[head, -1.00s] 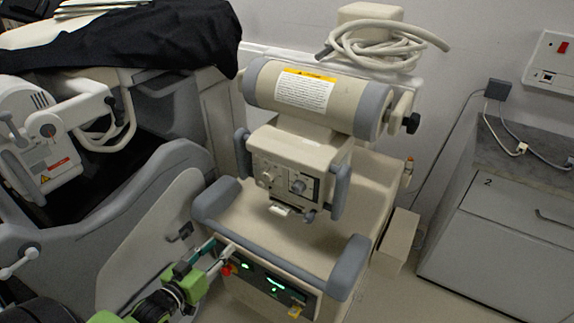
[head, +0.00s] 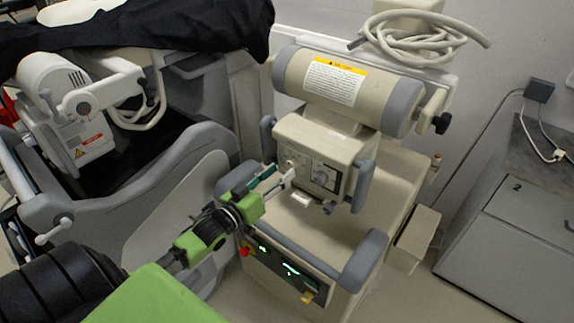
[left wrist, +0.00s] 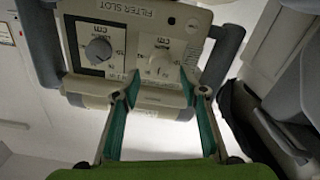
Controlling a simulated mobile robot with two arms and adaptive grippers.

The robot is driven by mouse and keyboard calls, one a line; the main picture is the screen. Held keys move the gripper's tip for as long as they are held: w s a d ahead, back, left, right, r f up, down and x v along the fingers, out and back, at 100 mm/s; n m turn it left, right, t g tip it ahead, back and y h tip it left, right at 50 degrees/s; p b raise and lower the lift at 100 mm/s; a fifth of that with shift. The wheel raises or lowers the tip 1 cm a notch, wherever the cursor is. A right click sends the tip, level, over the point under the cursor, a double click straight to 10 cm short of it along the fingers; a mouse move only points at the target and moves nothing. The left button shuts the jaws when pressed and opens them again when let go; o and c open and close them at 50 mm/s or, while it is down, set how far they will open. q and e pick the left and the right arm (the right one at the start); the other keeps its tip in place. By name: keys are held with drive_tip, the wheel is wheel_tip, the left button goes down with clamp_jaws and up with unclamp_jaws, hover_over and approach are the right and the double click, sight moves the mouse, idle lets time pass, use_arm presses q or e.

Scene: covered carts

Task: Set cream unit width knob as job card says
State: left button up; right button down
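The cream unit (head: 312,140) is a boxy head under a cream cylinder, with two knobs on its front panel. In the left wrist view, upside down, a grey knob (left wrist: 98,50) is at the left and a pale cream knob (left wrist: 160,64) is to its right. The scale markings are too small to read, and I cannot tell which knob is width. My left gripper (head: 278,177) is open in front of the panel. In the left wrist view its fingertips (left wrist: 160,75) lie either side of the pale knob; contact is unclear. My right gripper is out of view.
The cart's lower panel has green displays (head: 290,270) and a red button (head: 244,251). Grey handles flank the unit. A grey bumper (head: 363,260) edges the cart. A second machine (head: 75,115) under black cloth (head: 140,30) stands left; a grey cabinet (head: 510,240) stands right.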

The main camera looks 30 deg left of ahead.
sight(289, 165)
use_arm(q)
drive_tip(key=shift+w+d, duration=0.15)
drive_tip(key=shift+w, duration=1.95)
drive_tip(key=c, duration=1.1)
